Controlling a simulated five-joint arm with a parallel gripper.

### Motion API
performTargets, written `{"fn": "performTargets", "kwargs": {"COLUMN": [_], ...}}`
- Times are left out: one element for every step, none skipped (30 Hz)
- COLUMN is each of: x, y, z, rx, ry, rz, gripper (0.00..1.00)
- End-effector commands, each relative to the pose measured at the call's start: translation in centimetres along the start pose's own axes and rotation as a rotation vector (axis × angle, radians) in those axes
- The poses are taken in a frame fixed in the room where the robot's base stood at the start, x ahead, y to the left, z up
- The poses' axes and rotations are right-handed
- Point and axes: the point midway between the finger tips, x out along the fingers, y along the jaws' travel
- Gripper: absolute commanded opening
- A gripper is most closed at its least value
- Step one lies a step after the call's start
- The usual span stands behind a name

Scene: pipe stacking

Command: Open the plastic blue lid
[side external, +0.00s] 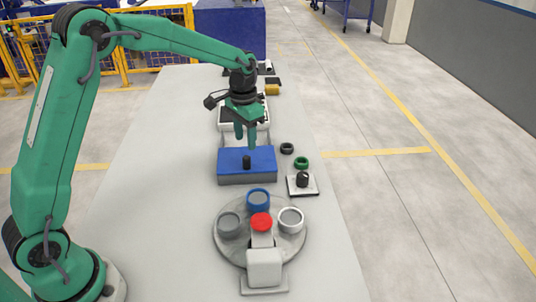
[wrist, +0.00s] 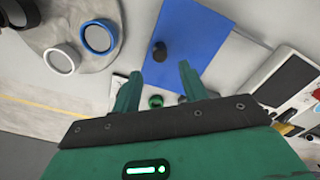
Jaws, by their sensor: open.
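The blue lid (side external: 262,160) lies flat on a grey box (side external: 247,181) in the middle of the table, with a black knob (side external: 247,162) standing on it. In the wrist view the blue lid (wrist: 190,30) is at the top centre, and its knob (wrist: 160,51) is near its left edge. My gripper (side external: 246,144) is over the back part of the lid, behind the knob. Its fingers (wrist: 157,85) are apart with nothing between them. I cannot tell whether the fingertips touch the lid.
In front stands a round grey plate (side external: 224,250) with blue, grey and white rings and a red-topped part (side external: 261,221). Right of the box are a black ring (side external: 287,148), a green ring (side external: 301,163) and a black knob on a plate (side external: 302,180). A white device (side external: 228,117) stands behind.

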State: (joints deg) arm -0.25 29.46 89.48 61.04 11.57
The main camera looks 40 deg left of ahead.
Motion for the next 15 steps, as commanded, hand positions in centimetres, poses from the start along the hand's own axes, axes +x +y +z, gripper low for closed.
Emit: {"fn": "performTargets", "kwargs": {"x": [0.3, 0.4, 0.7, 0.9, 1.2, 1.6, 1.9, 2.3, 2.8, 3.1, 3.5, 4.0, 4.4, 4.8, 5.2], "y": [0.0, 0.0, 0.0, 0.0, 0.0, 0.0, 0.0, 0.0, 0.0, 0.0, 0.0, 0.0, 0.0, 0.0, 0.0], "z": [0.0, 0.0, 0.0, 0.0, 0.0, 0.0, 0.1, 0.1, 0.1, 0.1, 0.1, 0.1, 0.1, 0.1, 0.1], "rx": [0.000, 0.000, 0.000, 0.000, 0.000, 0.000, 0.000, 0.000, 0.000, 0.000, 0.000, 0.000, 0.000, 0.000, 0.000], "ry": [-0.001, -0.002, -0.002, -0.003, -0.003, -0.003, -0.003, -0.004, -0.004, -0.003, -0.004, -0.004, -0.003, -0.003, -0.003], "rz": [0.000, 0.000, 0.000, 0.001, 0.001, 0.001, 0.001, 0.001, 0.001, 0.001, 0.001, 0.001, 0.001, 0.001, 0.001], "gripper": [0.43, 0.43, 0.43, 0.43, 0.43, 0.43, 0.43, 0.43, 0.43, 0.43, 0.43, 0.43, 0.43, 0.43, 0.43]}}
